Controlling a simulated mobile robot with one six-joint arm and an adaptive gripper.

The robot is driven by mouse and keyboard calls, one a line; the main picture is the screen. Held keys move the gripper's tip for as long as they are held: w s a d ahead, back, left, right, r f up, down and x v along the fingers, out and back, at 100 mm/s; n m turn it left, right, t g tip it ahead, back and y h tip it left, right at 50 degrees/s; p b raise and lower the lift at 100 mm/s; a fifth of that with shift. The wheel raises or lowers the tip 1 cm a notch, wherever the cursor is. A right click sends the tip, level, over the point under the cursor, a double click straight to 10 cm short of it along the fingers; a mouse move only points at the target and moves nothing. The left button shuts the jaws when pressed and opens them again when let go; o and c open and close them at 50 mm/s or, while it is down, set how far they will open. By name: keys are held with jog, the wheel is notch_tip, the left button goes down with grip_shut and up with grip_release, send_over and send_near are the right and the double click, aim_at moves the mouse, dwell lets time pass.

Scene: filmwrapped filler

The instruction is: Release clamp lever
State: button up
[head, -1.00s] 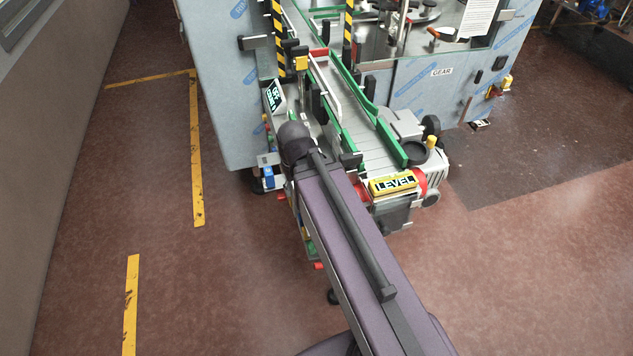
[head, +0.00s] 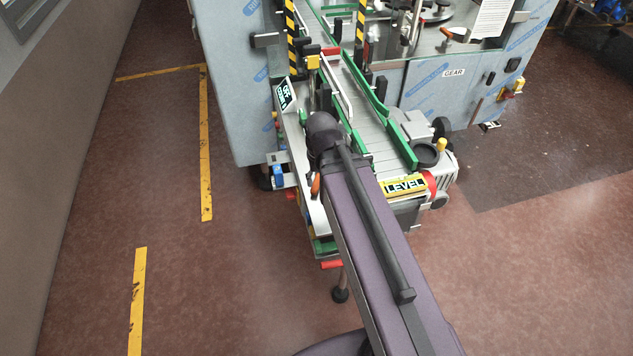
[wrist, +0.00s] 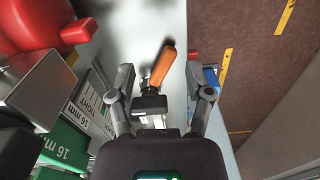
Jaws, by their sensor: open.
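The clamp lever (wrist: 163,66) shows in the wrist view as an orange handle, tilted, on a small dark and metal clamp body. It lies between and just beyond the fingers of my gripper (wrist: 158,82), which is open, with a finger on each side. I cannot tell whether either finger touches it. In the head view a small orange piece (head: 315,186), likely the same lever, shows at the left edge of my arm. My gripper is hidden there.
A large red part (wrist: 38,25) and green-and-white "16 mm" labels (wrist: 65,145) crowd the left of the wrist view. A red knob (wrist: 193,54) is close on the right. The conveyor (head: 375,140) runs back into the machine. Floor at left is free.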

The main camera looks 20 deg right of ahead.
aim_at(315, 185)
jog(key=w+r+m+p, duration=0.4)
jog(key=w+r+m, duration=0.1)
jog(key=shift+w+r+p, duration=0.15)
jog(key=shift+r+p, duration=0.1)
jog(key=shift+p, duration=0.15)
jog(key=shift+f, duration=0.2)
notch_tip(315, 185, down, 13)
jog(key=b, duration=1.4)
jog(key=shift+f, duration=0.2)
